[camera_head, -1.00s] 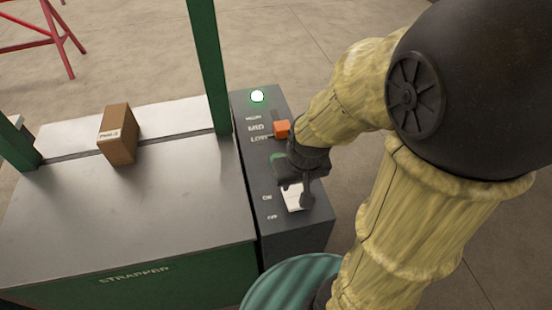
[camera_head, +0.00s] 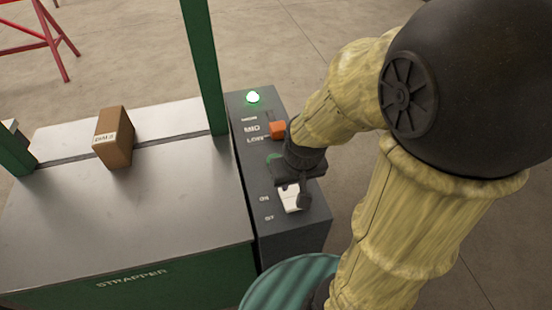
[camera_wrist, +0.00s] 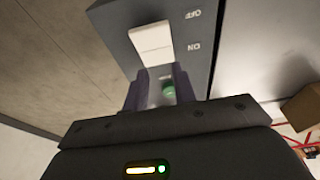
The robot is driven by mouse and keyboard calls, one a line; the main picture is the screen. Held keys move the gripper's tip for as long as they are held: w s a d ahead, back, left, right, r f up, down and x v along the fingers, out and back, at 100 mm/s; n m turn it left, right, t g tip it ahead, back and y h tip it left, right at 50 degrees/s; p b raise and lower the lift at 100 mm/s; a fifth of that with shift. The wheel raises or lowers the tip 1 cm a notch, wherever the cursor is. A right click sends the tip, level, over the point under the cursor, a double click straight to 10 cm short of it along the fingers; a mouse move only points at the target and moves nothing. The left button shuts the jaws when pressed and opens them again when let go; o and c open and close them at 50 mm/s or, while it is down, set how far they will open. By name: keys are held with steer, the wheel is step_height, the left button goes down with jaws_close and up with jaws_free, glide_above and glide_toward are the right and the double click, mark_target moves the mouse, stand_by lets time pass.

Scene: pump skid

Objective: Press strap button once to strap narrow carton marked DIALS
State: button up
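The brown carton (camera_head: 116,140) stands on the strapper top (camera_head: 170,190), across its dark slot. Its white label seems to read DIALS, small and blurred. The grey control panel (camera_head: 262,205) is at the machine's right. My gripper (camera_head: 297,190) is low over it, by the white ON/OFF rocker (camera_head: 288,203). A green button (camera_head: 274,160) is partly hidden by my gripper in the head view. In the wrist view, the green button (camera_wrist: 169,90) shows between my two spaced fingers, with the rocker (camera_wrist: 152,42) beyond. I cannot tell whether a finger touches the panel.
A green lamp (camera_head: 253,97) glows at the panel's far end. An orange slider knob (camera_head: 278,130) is beside the MID and LOW marks. The green strapper arch (camera_head: 204,70) rises left of the panel. A ribbed teal drum (camera_head: 290,283) stands close in front; a red stand (camera_head: 45,35) is far left.

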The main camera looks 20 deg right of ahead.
jaws_close()
stand_by(1.2)
